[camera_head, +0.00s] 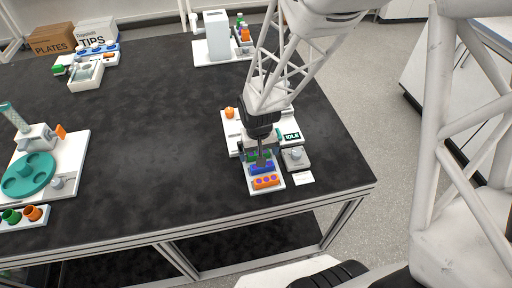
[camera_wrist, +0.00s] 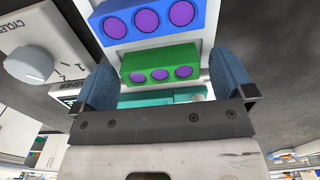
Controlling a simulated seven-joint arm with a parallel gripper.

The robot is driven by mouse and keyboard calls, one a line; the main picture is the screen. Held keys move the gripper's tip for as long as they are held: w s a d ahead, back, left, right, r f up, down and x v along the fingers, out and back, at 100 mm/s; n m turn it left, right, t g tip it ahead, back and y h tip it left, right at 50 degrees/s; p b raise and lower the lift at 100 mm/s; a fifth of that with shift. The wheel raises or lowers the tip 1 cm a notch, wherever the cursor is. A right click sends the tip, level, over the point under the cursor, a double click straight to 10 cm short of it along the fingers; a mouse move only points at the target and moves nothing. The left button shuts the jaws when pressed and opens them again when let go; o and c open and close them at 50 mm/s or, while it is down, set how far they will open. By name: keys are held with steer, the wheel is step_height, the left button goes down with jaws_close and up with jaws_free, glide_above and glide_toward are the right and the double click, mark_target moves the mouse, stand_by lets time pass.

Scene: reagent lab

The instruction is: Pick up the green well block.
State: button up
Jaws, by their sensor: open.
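The green well block (camera_wrist: 160,64) has a row of purple wells. It sits between the two blue fingers of my gripper (camera_wrist: 163,78) in the wrist view. The fingers are spread, one at each end of the block, and I cannot tell whether either touches it. In the head view the green block (camera_head: 252,156) is partly hidden by my gripper (camera_head: 261,158), which points down over the white rack. A blue well block (camera_wrist: 150,18) lies beside the green one, and also shows in the head view (camera_head: 262,168).
An orange well block (camera_head: 265,181) sits at the near end of the rack (camera_head: 251,188). A grey device with a knob (camera_head: 295,157) stands close on the right, with a white card (camera_head: 303,178) in front. The table's middle (camera_head: 150,130) is clear.

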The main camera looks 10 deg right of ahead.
stand_by(0.3)
steer(key=c, duration=0.9)
steer(key=shift+r, duration=0.2)
steer(key=shift+r, duration=0.9)
steer(key=shift+s+r, duration=0.35)
steer(key=shift+r, duration=0.4)
steer(key=s, duration=0.5)
steer(key=s+d+r, duration=0.1)
steer(key=s, duration=0.9)
steer(key=shift+s+d+r, duration=0.1)
steer(key=shift+d+r, duration=0.05)
steer(key=shift+d, duration=0.15)
